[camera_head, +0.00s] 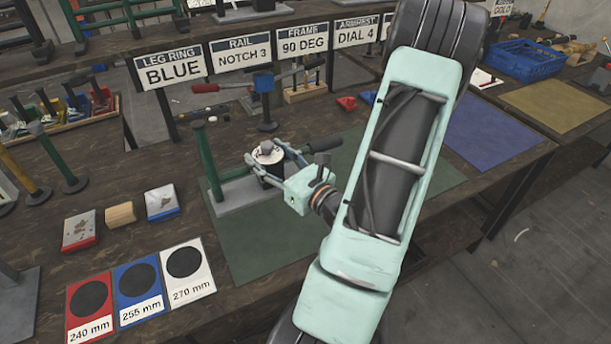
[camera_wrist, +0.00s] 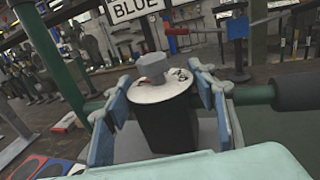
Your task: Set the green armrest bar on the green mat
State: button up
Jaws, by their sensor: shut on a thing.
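A green bar (camera_wrist: 252,95) with a black grip (camera_wrist: 305,90) at its right end runs sideways across the wrist view, and a black block with a white dial top (camera_wrist: 160,92) sits along it. My gripper (camera_wrist: 160,115) is shut on this block, one finger on each side. In the head view, the dial top (camera_head: 268,153) shows between the fingers of my gripper (camera_head: 266,162), and the black grip (camera_head: 322,145) is to the right. The bar's left end is close to a green post (camera_head: 209,165); I cannot tell whether they touch. The green mat (camera_head: 255,250) lies beneath, partly hidden by my arm.
The post stands on a grey base plate (camera_head: 228,199) at the mat's left. Signs (camera_head: 240,56) and a blue-topped stand (camera_head: 265,95) are behind. Dial cards (camera_head: 140,290) and small blocks (camera_head: 120,214) lie left. A blue mat (camera_head: 490,130) is right.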

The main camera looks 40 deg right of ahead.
jog(key=shift+d+f+b, duration=0.5)
jog(key=shift+f+b, duration=0.05)
jog(key=shift+b, duration=1.65)
jog(key=b, duration=0.1)
send_over(291, 166)
notch_tip(291, 166, down, 3)
jog(key=shift+w+r, duration=0.1)
jog(key=shift+r, duration=0.1)
jog(key=d+f+b, duration=0.5)
jog(key=f+b, duration=0.2)
jog(key=f, duration=0.1)
jog(key=shift+w+f, duration=0.25)
jog(key=shift+f, duration=0.1)
jog(key=shift+f, duration=0.1)
jog(key=o, duration=1.1)
jog(key=shift+f, duration=0.15)
jog(key=o, duration=0.4)
